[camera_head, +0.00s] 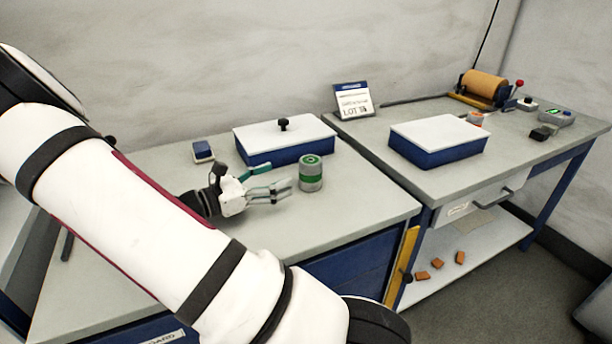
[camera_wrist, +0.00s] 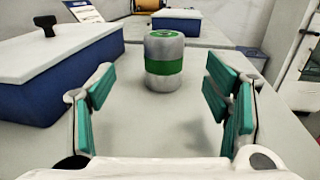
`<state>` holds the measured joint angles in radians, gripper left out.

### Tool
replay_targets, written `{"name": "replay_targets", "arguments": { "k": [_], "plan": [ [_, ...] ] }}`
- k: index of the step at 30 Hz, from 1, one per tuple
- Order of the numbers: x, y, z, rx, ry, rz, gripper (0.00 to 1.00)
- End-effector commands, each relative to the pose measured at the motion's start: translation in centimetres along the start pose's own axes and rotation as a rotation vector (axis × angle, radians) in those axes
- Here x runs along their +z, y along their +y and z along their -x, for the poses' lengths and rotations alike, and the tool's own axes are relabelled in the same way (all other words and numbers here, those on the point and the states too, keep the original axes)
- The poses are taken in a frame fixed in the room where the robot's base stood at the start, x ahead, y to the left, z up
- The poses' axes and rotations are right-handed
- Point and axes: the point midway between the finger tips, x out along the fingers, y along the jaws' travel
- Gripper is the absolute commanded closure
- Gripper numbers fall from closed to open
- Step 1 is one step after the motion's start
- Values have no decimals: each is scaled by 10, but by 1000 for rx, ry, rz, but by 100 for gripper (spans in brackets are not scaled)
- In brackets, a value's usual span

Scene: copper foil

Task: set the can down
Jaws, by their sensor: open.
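The can (camera_head: 311,173) is grey with a green band and a green top. It stands upright on the grey bench top (camera_head: 365,205), just right of my gripper in the head view. My gripper (camera_head: 283,187) is open and empty, low over the bench, with its fingers pointing toward the can. In the wrist view the can (camera_wrist: 164,62) stands ahead of and beyond the two teal-padded fingertips (camera_wrist: 160,98), apart from them, with bare bench between.
A blue box with a white lid and black knob (camera_head: 285,141) sits behind the can. A small blue-and-white block (camera_head: 203,151) lies to its left. A second white-topped blue box (camera_head: 438,142) and a roller device (camera_head: 482,88) are on the right bench. The bench's front right is clear.

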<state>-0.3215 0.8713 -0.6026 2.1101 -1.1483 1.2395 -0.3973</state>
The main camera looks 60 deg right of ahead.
Motion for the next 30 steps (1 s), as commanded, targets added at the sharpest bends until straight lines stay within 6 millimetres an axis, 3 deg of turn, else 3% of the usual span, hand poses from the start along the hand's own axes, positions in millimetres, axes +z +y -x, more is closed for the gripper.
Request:
{"name": "replay_targets", "arguments": {
  "k": [6, 14, 24, 30],
  "plan": [
    [-1, -1, -39, -3, 0, 1, 29],
    [-1, -2, -57, -2, 1, 0, 29],
    [-2, -6, -100, -2, 1, -1, 29],
    [-2, -5, -104, 1, 2, -2, 29]
  ]
}}
